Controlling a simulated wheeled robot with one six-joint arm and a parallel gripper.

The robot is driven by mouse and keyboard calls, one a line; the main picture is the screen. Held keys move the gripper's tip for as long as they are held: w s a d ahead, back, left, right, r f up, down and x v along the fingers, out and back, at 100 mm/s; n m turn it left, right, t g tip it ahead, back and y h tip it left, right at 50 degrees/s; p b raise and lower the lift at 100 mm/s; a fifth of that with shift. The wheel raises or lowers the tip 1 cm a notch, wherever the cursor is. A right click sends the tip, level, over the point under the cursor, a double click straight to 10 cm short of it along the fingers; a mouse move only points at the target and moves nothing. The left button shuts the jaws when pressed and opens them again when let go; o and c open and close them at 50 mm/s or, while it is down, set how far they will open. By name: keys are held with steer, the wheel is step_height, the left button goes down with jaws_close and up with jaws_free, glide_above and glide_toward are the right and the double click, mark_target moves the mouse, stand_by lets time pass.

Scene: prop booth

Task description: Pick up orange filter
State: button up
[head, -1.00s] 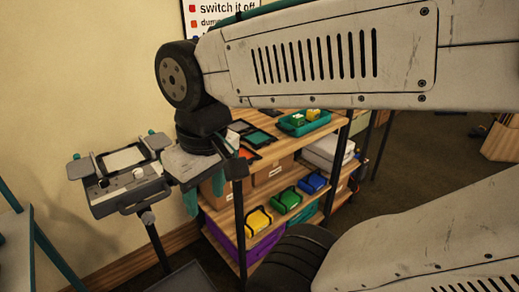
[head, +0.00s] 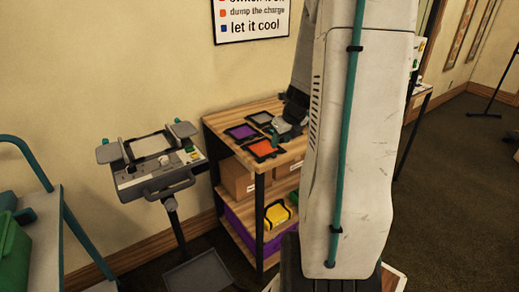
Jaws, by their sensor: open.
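The orange filter (head: 263,149), a flat orange square in a dark frame, lies on the wooden top of the shelf, near its front edge. My gripper (head: 279,138) is open above the shelf top, just behind and to the right of the orange filter in the picture. One teal fingertip shows close to the filter's back edge; I cannot tell whether it touches. My arm hides the right part of the shelf top and part of the gripper.
A purple filter (head: 241,132) and a pale grey one (head: 262,118) lie beside the orange filter. Cardboard boxes (head: 238,180) and a yellow case (head: 277,214) sit on lower shelves. A grey device on a stand (head: 155,165) is at the left.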

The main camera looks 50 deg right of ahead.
mark_target(275, 155)
steer(key=x, duration=0.7)
steer(key=shift+f, duration=0.35)
jaws_close()
